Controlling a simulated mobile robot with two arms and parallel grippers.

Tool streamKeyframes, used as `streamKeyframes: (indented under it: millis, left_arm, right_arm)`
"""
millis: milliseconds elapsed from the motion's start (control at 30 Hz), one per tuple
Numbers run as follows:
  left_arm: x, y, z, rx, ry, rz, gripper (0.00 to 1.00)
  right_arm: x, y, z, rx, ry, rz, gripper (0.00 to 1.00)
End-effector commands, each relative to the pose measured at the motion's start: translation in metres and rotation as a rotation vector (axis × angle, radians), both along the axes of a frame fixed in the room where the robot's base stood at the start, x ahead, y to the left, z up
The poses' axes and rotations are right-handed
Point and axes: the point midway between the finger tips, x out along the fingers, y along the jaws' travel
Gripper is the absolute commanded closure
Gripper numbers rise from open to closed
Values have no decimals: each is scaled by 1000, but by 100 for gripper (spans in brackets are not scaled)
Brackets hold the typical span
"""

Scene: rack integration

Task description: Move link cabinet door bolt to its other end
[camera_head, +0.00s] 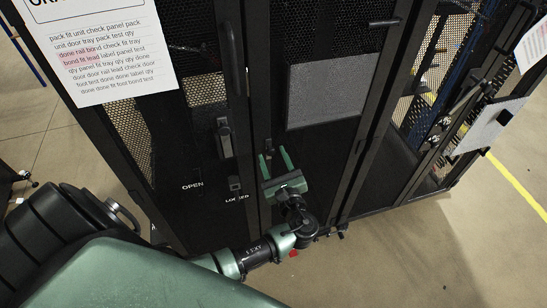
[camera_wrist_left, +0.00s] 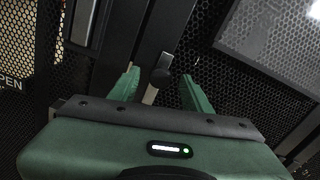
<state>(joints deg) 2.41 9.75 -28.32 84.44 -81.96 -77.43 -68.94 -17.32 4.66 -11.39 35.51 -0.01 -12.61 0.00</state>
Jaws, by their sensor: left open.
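The black mesh cabinet door (camera_head: 180,150) carries a grey latch fitting (camera_head: 223,137) with white OPEN and LOCKED lettering below it. A small fitting (camera_head: 235,184) sits just above LOCKED. My left gripper (camera_head: 274,155) is open, right of these, in front of the dark door posts. In the left wrist view, a dark blunt knob (camera_wrist_left: 162,69) with a pale metal strip below it appears between the spread green fingers of the gripper (camera_wrist_left: 159,82). I cannot tell whether it is the bolt or whether a finger touches it. My right gripper is not in view.
A printed paper sheet (camera_head: 105,50) hangs on the door at upper left. A grey panel (camera_head: 330,92) lies behind the mesh on the right. Another open rack side (camera_head: 440,130) stands farther right. The floor (camera_head: 440,255) at lower right is clear.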

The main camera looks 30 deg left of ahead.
Motion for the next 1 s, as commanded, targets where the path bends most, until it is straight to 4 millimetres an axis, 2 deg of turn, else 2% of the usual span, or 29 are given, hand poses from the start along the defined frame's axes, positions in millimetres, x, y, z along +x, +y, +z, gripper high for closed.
streamKeyframes:
  millis: [33,200,1000]
  left_arm:
    - [0,0,0,0,0,0,54]
    - [0,0,0,0,0,0,100]
    - [0,-1,0,-1,0,-1,100]
  right_arm:
    - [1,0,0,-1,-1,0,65]
    - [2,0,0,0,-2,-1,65]
    - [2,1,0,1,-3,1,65]
